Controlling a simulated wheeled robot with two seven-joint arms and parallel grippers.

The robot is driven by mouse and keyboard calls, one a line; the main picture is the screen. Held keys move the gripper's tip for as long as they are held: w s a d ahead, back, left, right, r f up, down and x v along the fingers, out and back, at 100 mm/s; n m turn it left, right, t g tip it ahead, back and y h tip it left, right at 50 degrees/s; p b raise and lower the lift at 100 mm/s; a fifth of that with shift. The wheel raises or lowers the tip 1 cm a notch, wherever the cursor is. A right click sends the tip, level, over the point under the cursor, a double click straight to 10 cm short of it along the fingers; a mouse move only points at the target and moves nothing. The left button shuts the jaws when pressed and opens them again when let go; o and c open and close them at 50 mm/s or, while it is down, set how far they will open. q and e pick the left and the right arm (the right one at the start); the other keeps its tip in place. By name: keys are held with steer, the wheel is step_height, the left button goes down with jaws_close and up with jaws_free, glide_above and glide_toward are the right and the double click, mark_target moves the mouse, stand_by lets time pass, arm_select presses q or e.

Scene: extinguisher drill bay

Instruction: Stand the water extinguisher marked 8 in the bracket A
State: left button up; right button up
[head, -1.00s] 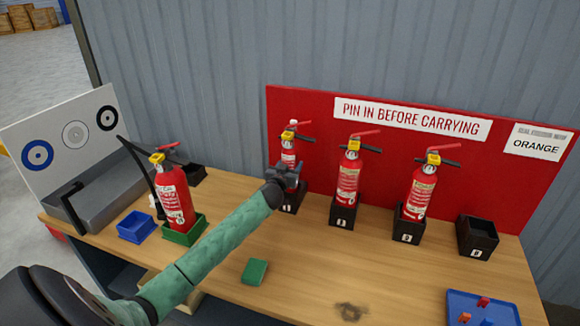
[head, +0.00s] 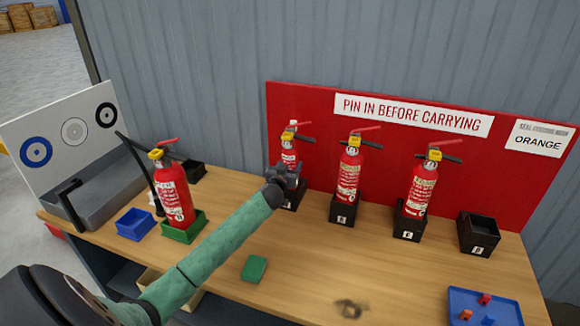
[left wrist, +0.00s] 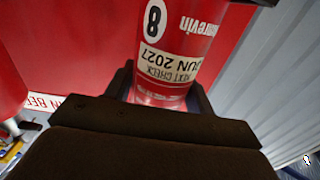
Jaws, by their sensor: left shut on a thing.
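The water extinguisher marked 8 (left wrist: 165,50) is a red cylinder; its number and label appear upside down in the left wrist view. In the head view the same red extinguisher (head: 289,155) is upright at the left end of the red board. My left gripper (head: 288,177) is shut on its body. Below it is a black bracket (head: 291,203), partly hidden by the gripper, its letter unreadable. I cannot tell whether the extinguisher's base rests in it. My right gripper is not in view.
Two extinguishers (head: 347,172) (head: 420,185) stand in black brackets to the right. An empty black bracket (head: 478,240) is at the far right. Another extinguisher (head: 174,196) stands in a green tray (head: 183,234) beside a blue tray (head: 135,226). A green block (head: 254,268) lies in front.

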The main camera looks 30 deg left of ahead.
arm_select(q)
steer(key=shift+r, duration=0.15)
steer(key=o, duration=1.6)
steer(key=shift+c, duration=0.2)
steer(key=shift+f, duration=0.25)
steer(key=b+v, duration=0.2)
steer(key=v, duration=0.5)
steer(key=shift+s+r, duration=0.2)
steer(key=shift+s, duration=0.2)
steer(key=shift+d, duration=0.1)
